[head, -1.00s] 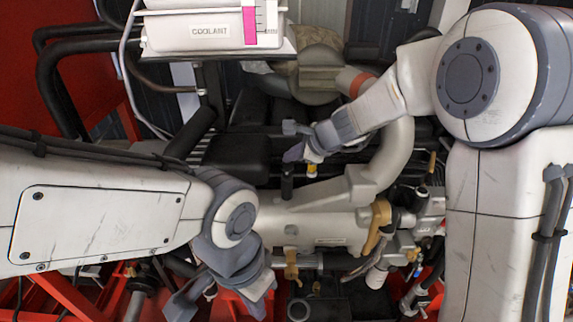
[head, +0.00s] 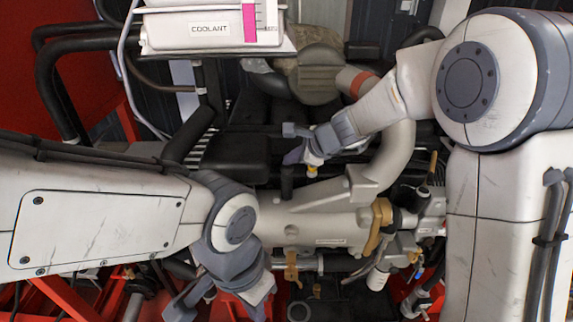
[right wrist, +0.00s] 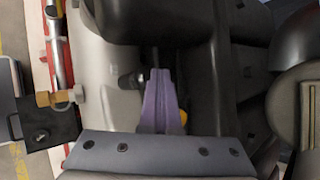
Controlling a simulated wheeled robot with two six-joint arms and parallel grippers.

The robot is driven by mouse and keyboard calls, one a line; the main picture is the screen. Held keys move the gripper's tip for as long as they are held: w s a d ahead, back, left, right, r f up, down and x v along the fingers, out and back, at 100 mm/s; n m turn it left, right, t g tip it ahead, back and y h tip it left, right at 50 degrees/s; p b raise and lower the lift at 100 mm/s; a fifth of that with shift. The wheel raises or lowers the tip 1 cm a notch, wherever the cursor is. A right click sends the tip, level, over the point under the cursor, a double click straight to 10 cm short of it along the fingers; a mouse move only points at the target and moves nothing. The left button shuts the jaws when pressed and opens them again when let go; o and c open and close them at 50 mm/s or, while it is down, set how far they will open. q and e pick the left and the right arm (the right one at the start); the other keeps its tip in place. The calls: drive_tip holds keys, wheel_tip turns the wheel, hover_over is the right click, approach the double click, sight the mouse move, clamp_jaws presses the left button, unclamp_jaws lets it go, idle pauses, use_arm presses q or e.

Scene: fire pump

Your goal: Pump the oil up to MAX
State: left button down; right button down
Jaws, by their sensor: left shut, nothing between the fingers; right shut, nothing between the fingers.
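My right gripper (head: 294,157) is shut and empty over the engine in the head view. In the right wrist view its closed purple-grey fingers (right wrist: 158,92) point at the gap between the pale casing and a black part. A small yellow piece (head: 312,171) sits just below the right gripper; it also shows beside the fingers in the right wrist view (right wrist: 184,117). A black upright post (head: 287,184) stands close by on the pale engine casing (head: 310,220). My left gripper (head: 185,298) is shut and empty, low at the left. I cannot make out an oil gauge or MAX mark.
A white coolant tank (head: 180,30) with a pink strip (head: 249,22) is at the top. Black hoses (head: 50,95) and red frame bars (head: 65,290) line the left. A brass-coloured lever (head: 377,225) and fittings crowd the right side of the casing.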

sight(291, 168)
drive_tip(key=shift+f+b, duration=0.35)
drive_tip(key=shift+f, duration=0.15)
drive_tip(key=shift+r, duration=0.15)
idle(0.3)
drive_tip(key=shift+r+p, duration=1.3)
drive_tip(key=shift+r, duration=0.05)
wheel_tip(291, 168, up, 5)
drive_tip(key=p, duration=0.4)
idle(2.0)
